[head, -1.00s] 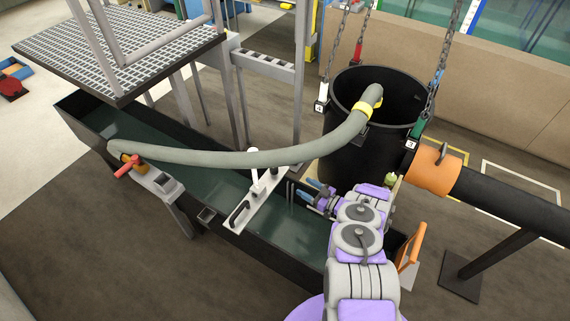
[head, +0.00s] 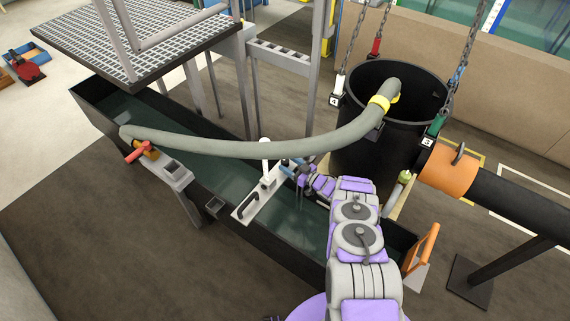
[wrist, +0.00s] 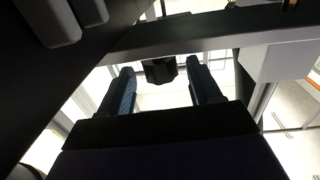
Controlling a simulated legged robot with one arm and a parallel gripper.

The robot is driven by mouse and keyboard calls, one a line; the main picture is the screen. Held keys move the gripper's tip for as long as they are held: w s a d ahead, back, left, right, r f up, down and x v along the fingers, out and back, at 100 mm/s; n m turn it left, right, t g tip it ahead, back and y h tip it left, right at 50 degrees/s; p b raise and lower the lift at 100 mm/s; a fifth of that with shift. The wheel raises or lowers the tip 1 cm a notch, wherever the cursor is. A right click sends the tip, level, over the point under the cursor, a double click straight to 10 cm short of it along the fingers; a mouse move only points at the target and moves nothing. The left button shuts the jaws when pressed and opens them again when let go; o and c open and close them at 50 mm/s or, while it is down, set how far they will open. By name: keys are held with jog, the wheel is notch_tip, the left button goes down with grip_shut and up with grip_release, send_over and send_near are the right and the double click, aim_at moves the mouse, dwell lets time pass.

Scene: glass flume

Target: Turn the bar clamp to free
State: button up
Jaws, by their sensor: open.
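A white bar plate (head: 247,211) with a dark handle lies across the long dark flume trough (head: 225,235). A white lever (head: 265,151) stands up from the plate; I take it to be the bar clamp, though its lower part is small and partly unclear. My gripper (head: 293,167) has blue fingers and is just right of the lever, near the plate's far end. In the wrist view, my gripper (wrist: 160,66) is open, with its two blue fingers apart. A dark block (wrist: 160,71) shows between them; I cannot tell whether they touch it.
A grey hose (head: 230,148) arches just behind the lever into a black hanging tub (head: 365,155). A red-orange handle (head: 140,152) sits by the hose's left end. A grated platform (head: 150,45) stands at the back left. An orange-collared pipe (head: 447,170) is at the right.

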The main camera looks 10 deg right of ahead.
jog(key=shift+x, duration=1.3)
jog(key=shift+c, duration=0.2)
jog(key=c, duration=0.9)
jog(key=shift+r+m+t+h, duration=0.15)
jog(key=shift+m+t+h, duration=0.15)
jog(key=shift+h, duration=0.1)
jog(key=m+t+h+p, duration=0.1)
jog(key=m+h+p, duration=0.1)
jog(key=shift+a+t+h+p, duration=0.1)
jog(key=shift+t+h+p, duration=0.2)
jog(key=m+t+h+p, duration=0.1)
jog(key=m+h, duration=0.1)
jog(key=h, duration=0.2)
jog(key=shift+m+t, duration=0.3)
jog(key=shift+m, duration=0.1)
jog(key=shift+o, duration=0.2)
jog(key=shift+m+t+h+p, duration=0.35)
jog(key=shift+m+h, duration=0.65)
jog(key=shift+h, duration=0.6)
